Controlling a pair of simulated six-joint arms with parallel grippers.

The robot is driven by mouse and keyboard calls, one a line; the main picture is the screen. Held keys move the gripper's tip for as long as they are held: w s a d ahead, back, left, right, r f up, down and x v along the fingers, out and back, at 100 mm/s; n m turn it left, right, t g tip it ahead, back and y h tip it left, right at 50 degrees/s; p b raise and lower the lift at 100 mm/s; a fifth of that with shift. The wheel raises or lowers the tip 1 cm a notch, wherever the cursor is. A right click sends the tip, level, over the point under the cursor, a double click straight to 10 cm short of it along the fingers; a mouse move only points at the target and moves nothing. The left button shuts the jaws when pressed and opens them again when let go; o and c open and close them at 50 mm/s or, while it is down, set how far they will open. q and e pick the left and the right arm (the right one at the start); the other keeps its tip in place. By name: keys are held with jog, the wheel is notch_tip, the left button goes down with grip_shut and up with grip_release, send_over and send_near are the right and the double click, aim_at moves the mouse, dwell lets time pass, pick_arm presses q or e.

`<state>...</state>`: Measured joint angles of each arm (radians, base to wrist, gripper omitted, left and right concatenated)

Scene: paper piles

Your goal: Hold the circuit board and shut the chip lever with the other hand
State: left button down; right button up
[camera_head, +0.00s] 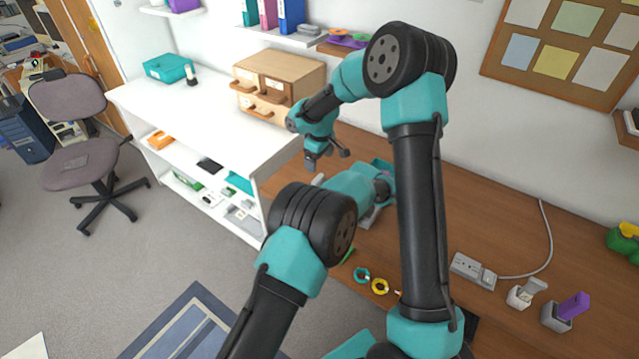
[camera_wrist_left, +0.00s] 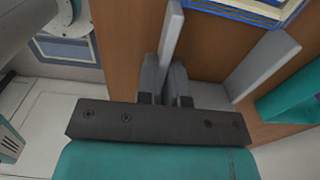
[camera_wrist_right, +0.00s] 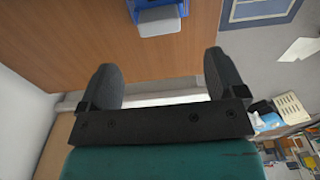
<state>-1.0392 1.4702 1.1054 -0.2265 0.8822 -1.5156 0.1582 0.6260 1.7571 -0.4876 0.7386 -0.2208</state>
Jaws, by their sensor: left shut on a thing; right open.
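I cannot clearly make out the circuit board or its chip lever in any view. In the left wrist view my left gripper (camera_wrist_left: 164,82) is shut on a thin grey upright piece (camera_wrist_left: 171,35). A second grey slab (camera_wrist_left: 262,66) stands to its right. In the head view my own left arm mostly hides that gripper. My right gripper (camera_head: 326,160) is open and empty, raised beyond the left arm in the head view. In the right wrist view its fingers (camera_wrist_right: 163,72) are wide apart, with a blue and grey thing (camera_wrist_right: 160,20) beyond them.
On the brown desk (camera_head: 510,215) are teal (camera_head: 361,275) and yellow (camera_head: 380,287) rings, a power strip (camera_head: 473,270) and a holder with a purple piece (camera_head: 566,312). A wooden drawer box (camera_head: 290,68) stands on the white table (camera_head: 215,125). The desk's right middle is largely clear.

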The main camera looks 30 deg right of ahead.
aim_at(320, 179)
jog(key=shift+r, duration=0.1)
dwell(0.4)
notch_tip(320, 179, down, 12)
dwell(0.6)
jog(key=c, duration=0.9)
